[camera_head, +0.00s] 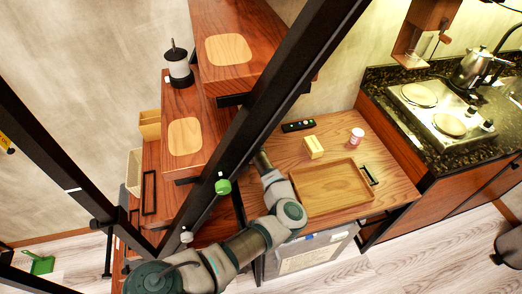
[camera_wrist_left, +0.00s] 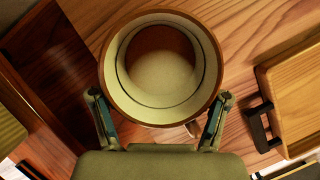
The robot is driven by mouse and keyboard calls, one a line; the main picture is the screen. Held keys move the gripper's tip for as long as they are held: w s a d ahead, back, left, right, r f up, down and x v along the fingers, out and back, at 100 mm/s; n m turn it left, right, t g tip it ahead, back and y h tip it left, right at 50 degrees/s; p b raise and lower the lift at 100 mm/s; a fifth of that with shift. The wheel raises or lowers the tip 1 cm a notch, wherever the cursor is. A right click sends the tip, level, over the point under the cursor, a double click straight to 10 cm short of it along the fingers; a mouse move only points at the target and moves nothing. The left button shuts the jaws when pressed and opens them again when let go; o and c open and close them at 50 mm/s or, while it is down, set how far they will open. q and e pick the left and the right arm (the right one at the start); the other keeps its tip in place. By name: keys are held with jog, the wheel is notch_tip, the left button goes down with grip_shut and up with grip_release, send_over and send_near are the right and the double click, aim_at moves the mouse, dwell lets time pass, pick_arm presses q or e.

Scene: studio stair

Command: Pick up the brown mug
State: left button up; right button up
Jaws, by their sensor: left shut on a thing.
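The brown mug (camera_wrist_left: 162,68) fills the upper middle of the left wrist view, seen from above. It has a brown rim, a cream inside and a brown bottom. My left gripper (camera_wrist_left: 160,95) has one finger on each side of it and is shut on it. The mug is over or on a wood-grain surface; I cannot tell if it is lifted. In the head view my left arm reaches up to a black beam, which hides the mug and the fingertips. My right gripper is not in view.
The wooden table (camera_head: 377,203) holds a wooden tray (camera_head: 332,188), a yellow box (camera_head: 314,147), a pink-and-white jar (camera_head: 357,137) and a black remote (camera_head: 298,125). A black diagonal beam (camera_head: 281,86) crosses near my arm. Wooden stair treads (camera_head: 199,110) rise at left.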

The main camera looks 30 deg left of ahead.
pick_arm(q)
jog(key=s+a+r, duration=0.1)
jog(key=s+a, duration=0.1)
jog(key=s, duration=0.6)
jog(key=shift+a, duration=0.2)
jog(key=shift+s+d, duration=0.1)
